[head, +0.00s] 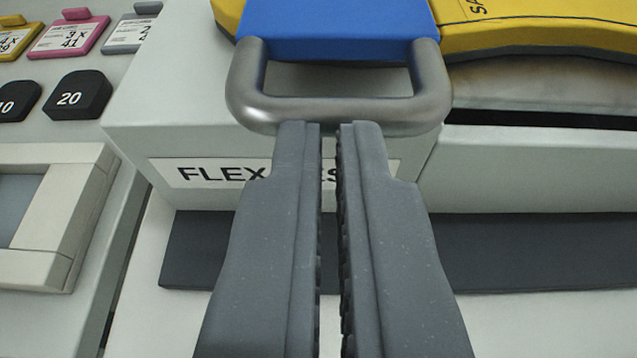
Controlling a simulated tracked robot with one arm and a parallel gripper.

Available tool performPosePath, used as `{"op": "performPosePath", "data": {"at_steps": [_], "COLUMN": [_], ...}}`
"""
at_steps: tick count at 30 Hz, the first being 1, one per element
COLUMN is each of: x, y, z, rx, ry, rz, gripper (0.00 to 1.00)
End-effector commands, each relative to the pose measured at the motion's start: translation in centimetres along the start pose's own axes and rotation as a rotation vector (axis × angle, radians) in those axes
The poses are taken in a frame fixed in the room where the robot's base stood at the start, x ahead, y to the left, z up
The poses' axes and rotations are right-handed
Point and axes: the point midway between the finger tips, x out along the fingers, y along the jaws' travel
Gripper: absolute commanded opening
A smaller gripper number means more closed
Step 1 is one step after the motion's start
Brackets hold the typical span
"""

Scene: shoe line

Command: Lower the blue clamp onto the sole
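The blue clamp (335,30) is at the top middle, cut off by the frame's upper edge. A grey metal loop handle (243,88) comes from its near end. Yellow material (540,28) shows on both sides of the blue clamp; I cannot tell if it is the sole. My gripper (331,128) points at the handle. Its fingers are nearly together with a narrow empty gap between them. The fingertips overlap the handle's near bar in the picture; I cannot tell whether they touch it. The bar runs across both fingers, not visibly held between them.
A white housing (135,125) with a partly hidden FLEX label (210,173) stands below the clamp. A dark strip (540,250) lies in front. At left are a black 20 block (78,97), coloured tags (68,36) and a pale framed panel (60,225).

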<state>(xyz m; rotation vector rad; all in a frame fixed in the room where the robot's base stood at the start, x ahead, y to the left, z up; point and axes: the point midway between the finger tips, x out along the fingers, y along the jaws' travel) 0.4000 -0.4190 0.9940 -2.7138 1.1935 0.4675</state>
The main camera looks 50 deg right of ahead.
Motion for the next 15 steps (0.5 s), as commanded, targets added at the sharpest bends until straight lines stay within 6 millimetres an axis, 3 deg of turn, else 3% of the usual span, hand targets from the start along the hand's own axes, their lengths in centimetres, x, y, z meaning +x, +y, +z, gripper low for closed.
{"op": "performPosePath", "data": {"at_steps": [1,7,15], "x": [0.5,0.5,-1.4], "y": [0.1,0.1,0.0], "z": [1.8,1.8,-1.2], "rx": [0.001,0.001,0.001], "ry": [-0.038,-0.04,-0.018], "rz": [0.001,0.003,0.001], "gripper": [0.0,0.0,0.0]}}
